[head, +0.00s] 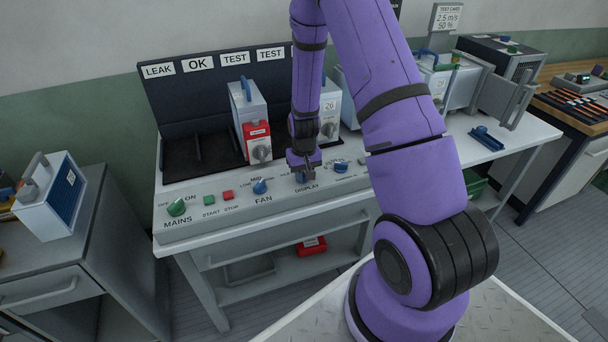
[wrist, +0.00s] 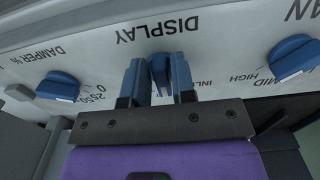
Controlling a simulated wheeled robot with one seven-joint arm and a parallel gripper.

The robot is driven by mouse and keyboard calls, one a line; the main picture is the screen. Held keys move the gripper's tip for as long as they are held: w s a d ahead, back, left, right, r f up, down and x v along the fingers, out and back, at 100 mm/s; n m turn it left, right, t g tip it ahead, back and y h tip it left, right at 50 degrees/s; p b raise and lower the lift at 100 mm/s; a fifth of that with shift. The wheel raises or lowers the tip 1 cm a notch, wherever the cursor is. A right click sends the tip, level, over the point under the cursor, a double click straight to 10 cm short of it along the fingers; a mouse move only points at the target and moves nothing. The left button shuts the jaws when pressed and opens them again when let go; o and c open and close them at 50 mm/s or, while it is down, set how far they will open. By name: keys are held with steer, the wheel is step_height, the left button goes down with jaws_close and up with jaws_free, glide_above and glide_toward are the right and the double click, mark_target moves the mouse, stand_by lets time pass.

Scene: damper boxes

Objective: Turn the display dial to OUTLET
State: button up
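The blue display dial (wrist: 160,70) sits above the DISPLAY lettering on the panel, which shows upside down in the wrist view. My gripper (wrist: 157,82) has its two blue-grey fingers on either side of the dial's grip. A gap shows on the left side; the right finger is very close to the dial, and I cannot tell if it touches. The grip points up and down in that view. Letters starting "INL" show right of it; the OUTLET mark is hidden. In the head view my gripper (head: 303,172) is down at the panel, covering most of the dial.
The blue fan dial (head: 260,187) and the blue damper dial (head: 341,166) flank the display dial; the damper dial also shows in the wrist view (wrist: 58,86). The green mains dial (head: 176,207) is at the panel's left.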

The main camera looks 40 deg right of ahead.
steer(key=shift+o, duration=1.1)
step_height(320, 180, up, 11)
steer(key=shift+f, duration=0.1)
step_height(320, 180, up, 12)
steer(key=t, duration=0.1)
glide_above(304, 176)
steer(key=s+a, duration=0.2)
steer(key=a, duration=0.2)
steer(key=s+a+r+n+t, duration=0.1)
steer(key=s+a+r, duration=0.15)
steer(key=r, duration=0.25)
steer(key=s+a+r+n+t, duration=0.1)
steer(key=s+r, duration=0.2)
steer(key=r, duration=0.1)
steer(key=s+a+r+t, duration=0.1)
steer(key=s+a+r, duration=0.1)
steer(key=s+r, duration=0.3)
steer(key=s+a+r+n+t, duration=0.1)
steer(key=s+a+r, duration=0.2)
steer(key=s, duration=0.9)
step_height(304, 176, up, 2)
steer(key=shift+s+r, duration=0.15)
steer(key=shift+s, duration=0.05)
